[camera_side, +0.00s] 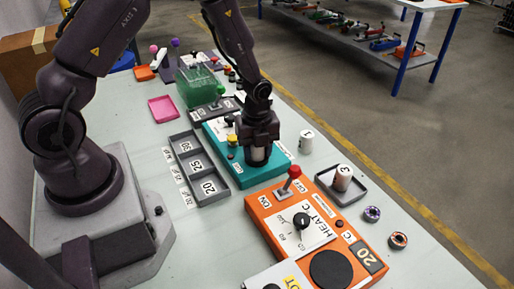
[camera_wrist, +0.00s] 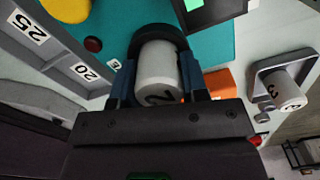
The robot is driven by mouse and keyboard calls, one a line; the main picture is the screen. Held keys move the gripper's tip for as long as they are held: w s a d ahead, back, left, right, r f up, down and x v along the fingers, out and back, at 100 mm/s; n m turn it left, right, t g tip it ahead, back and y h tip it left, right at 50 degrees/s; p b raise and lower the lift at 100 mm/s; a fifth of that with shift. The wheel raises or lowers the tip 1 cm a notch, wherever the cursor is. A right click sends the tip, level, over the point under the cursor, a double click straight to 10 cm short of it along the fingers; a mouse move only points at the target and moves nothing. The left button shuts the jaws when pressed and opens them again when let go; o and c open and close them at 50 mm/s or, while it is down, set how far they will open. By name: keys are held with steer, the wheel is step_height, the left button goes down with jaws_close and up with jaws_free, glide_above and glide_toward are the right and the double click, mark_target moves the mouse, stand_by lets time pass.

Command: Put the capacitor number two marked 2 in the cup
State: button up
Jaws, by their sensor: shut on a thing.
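My gripper (camera_side: 258,140) is over the right end of the teal box (camera_side: 270,168). It is shut on a white cylindrical capacitor marked 2 (camera_wrist: 158,75), which shows between the fingers in the wrist view (camera_wrist: 158,92). A dark round rim (camera_wrist: 158,36), which may be the cup, shows at the capacitor's far end in the wrist view. I cannot tell whether the capacitor is inside it or above it; the gripper hides this in the side view. A white capacitor marked 3 (camera_side: 342,177) stands in a small grey tray (camera_side: 358,194). A capacitor marked 1 (camera_side: 306,142) stands right of the teal box.
The orange heater box (camera_side: 262,213) with a red-topped lever (camera_side: 294,172) is close in front of my gripper. A grey compartment tray (camera_side: 213,190) marked 20, 25 and 30 lies to the left. A yellow button (camera_side: 232,140) sits on the teal box. Two small rings (camera_side: 372,214) lie at the right.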

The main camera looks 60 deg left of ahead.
steer(key=o, duration=0.8)
steer(key=shift+w+f, duration=0.1)
steer(key=shift+f, duration=0.4)
steer(key=shift+o, duration=0.7)
step_height(320, 180, up, 13)
steer(key=shift+f, duration=0.1)
steer(key=s+d+r+n+t, duration=0.2)
steer(key=s+r+n, duration=0.6)
steer(key=r+n, duration=0.1)
steer(key=s+d+r+n+t, duration=0.2)
steer(key=s+r+n, duration=0.6)
steer(key=n, duration=0.4)
steer(key=shift+s+d+r+t, duration=0.25)
steer(key=shift+d+r+t, duration=0.05)
steer(key=shift+r+t, duration=0.45)
